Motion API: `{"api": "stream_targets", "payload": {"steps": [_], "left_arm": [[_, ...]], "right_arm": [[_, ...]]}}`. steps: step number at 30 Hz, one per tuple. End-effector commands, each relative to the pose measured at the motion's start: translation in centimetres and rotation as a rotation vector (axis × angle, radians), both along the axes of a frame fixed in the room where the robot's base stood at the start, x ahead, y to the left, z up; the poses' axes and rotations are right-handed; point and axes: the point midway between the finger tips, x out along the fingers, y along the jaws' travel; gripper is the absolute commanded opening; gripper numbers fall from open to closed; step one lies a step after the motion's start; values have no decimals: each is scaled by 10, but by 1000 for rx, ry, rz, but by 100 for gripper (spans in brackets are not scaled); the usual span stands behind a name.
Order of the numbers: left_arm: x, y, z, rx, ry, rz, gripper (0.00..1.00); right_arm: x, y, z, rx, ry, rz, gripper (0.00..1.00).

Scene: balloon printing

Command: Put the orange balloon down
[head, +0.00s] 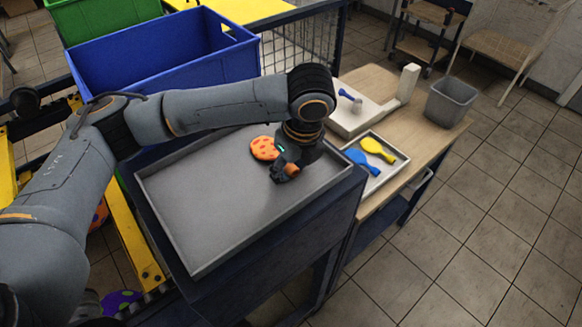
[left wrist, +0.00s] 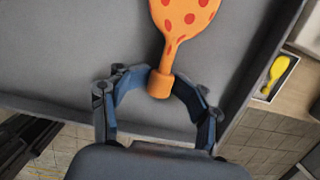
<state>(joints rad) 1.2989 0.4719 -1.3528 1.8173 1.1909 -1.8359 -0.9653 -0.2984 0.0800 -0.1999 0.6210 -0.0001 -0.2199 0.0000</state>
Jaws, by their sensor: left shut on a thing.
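The orange balloon (head: 263,149) with red spots is over the right part of the large grey tray (head: 190,222). My left gripper (head: 284,171) is low over this tray, shut on the balloon's neck. In the left wrist view the balloon (left wrist: 182,20) points away from my left gripper (left wrist: 160,80), its neck end between the curved fingers. The fingers hide part of the balloon in the head view. I cannot tell whether the balloon touches the tray floor. My right gripper is not in view.
A blue crate (head: 165,58) stands behind the tray. On the wooden table at right, a small tray (head: 392,178) holds a blue balloon (head: 361,160) and a yellow balloon (head: 376,150). A white device (head: 350,122) and a grey bin (head: 452,101) stand behind. The large tray's left part is clear.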

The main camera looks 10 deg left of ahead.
Motion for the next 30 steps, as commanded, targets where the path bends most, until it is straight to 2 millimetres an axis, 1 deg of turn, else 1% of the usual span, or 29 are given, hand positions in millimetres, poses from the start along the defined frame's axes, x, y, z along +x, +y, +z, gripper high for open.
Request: {"api": "stream_targets", "payload": {"steps": [2,5,11,12,15,18,21,24,30], "left_arm": [[0,0,3,0,2,-2,45],[0,-2,16,0,-2,-1,45],[-5,-10,61,-1,-6,-1,45],[-6,-11,72,0,-7,-1,45],[-9,-13,94,2,-8,0,45],[-11,-15,109,2,-7,2,45],[-12,-18,120,1,-6,1,45],[-13,-19,127,1,-5,1,45],[-14,-19,130,1,-2,2,45]], "right_arm": [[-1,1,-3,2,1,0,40],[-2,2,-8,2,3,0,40],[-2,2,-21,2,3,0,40],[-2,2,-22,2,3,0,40],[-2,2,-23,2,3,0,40],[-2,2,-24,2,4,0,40],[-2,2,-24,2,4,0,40],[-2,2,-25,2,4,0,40],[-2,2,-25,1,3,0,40]]}}
